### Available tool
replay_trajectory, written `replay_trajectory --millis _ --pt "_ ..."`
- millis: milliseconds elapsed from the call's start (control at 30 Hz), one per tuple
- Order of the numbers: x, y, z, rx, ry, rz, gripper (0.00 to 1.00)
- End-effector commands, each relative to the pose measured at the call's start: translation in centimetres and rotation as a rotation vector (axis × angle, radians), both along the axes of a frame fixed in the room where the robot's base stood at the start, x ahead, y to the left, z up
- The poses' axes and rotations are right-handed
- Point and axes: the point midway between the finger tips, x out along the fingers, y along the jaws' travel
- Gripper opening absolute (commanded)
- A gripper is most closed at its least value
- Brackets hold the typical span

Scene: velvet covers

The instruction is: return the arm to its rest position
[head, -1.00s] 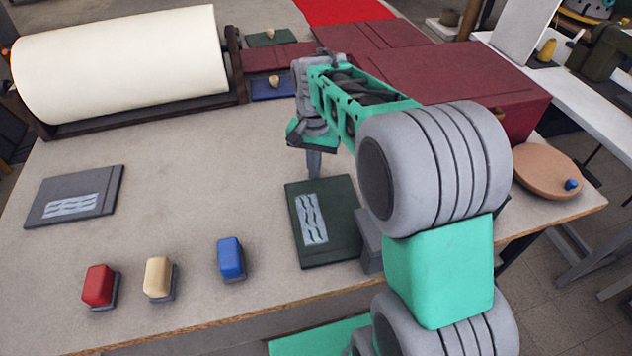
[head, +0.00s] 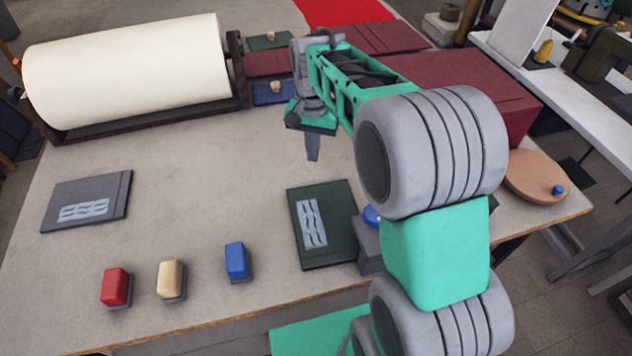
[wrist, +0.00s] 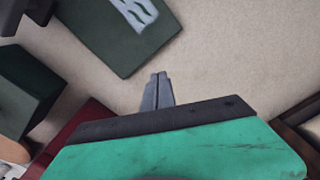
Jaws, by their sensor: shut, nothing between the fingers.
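My gripper (head: 313,148) hangs above the far middle of the table (head: 215,185), its fingers pointing down and holding nothing. In the wrist view its two grey fingers (wrist: 157,92) are together over bare table. My arm reaches from the right of the head view, with the green and grey links raised over the table. The dark green cover (head: 338,240) with a pale wavy patch lies just nearer than the gripper. It also shows at the top of the wrist view (wrist: 95,35).
A grey cover (head: 112,190) lies at left. Red (head: 116,286), cream (head: 170,279) and blue (head: 236,261) blocks stand near the front edge. A large white roll (head: 130,70), dark red boxes (head: 480,85) and a round tan board (head: 530,187) border the table. The middle left is clear.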

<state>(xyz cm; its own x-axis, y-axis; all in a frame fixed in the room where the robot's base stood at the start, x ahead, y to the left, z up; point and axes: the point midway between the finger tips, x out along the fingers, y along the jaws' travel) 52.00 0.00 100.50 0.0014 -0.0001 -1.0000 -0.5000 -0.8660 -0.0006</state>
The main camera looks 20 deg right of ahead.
Motion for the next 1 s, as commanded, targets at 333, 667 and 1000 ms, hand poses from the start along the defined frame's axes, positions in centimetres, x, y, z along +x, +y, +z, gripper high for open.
replay_trajectory --millis 333,667,1000 --pt "-0.5 0.0 0.2 0.000 -0.008 0.013 0.00" --pt "-11.9 0.2 3.8 -0.041 -0.218 0.367 0.00" --pt "-17.3 0.2 2.0 -0.088 -0.307 0.547 0.00"
